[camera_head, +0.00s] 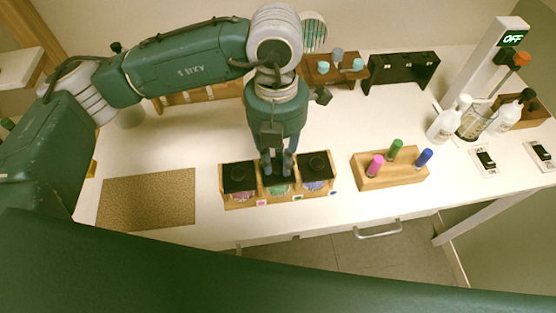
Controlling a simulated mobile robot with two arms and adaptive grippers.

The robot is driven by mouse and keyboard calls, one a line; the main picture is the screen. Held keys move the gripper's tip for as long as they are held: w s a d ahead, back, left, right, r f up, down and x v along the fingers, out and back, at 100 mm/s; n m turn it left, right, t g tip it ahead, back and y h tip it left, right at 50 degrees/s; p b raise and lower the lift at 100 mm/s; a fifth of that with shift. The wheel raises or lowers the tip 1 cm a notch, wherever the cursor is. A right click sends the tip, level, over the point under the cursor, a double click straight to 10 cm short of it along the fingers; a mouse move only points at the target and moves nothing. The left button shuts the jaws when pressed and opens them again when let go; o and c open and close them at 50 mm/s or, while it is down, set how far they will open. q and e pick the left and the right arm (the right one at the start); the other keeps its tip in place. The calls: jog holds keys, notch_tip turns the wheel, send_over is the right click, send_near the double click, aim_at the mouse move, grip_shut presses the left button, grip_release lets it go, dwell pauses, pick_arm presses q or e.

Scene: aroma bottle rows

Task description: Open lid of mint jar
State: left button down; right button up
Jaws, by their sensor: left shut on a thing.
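A wooden rack (240,205) near the front edge of the white table holds three jars in a row. The middle jar (279,189), with green contents and a green tag below it, looks like the mint jar. The left jar (239,180) has a black lid and a pink tag. The right jar (316,170) has a black lid and a blue tag. My left gripper (278,172) points down over the middle jar, its fingers shut on that jar's black lid. The fingers hide part of the lid, and I cannot tell whether it is raised. My right gripper is not in view.
A wooden block (390,180) with pink, green and blue capped tubes stands right of the jars. A brown mat (148,199) lies at the left. A black rack (402,70), bottles (449,120) and switches (485,160) stand farther right. Table between mat and jars is clear.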

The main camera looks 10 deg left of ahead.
pick_arm(q)
jog(key=g, duration=0.1)
jog(key=w+g+h+b, duration=0.1)
jog(key=shift+w+a+r+g+b, duration=0.2)
jog(key=shift+w+r+g+b, duration=0.05)
jog(key=shift+r+g+b, duration=0.1)
jog(key=shift+w+a+r+g+h+b, duration=0.15)
jog(key=shift+w+r+g+h+b, duration=0.2)
jog(key=shift+g, duration=0.45)
jog(key=shift+w+a+g+h+b, duration=0.15)
jog(key=shift+w+g, duration=0.25)
jog(key=shift+g, duration=0.35)
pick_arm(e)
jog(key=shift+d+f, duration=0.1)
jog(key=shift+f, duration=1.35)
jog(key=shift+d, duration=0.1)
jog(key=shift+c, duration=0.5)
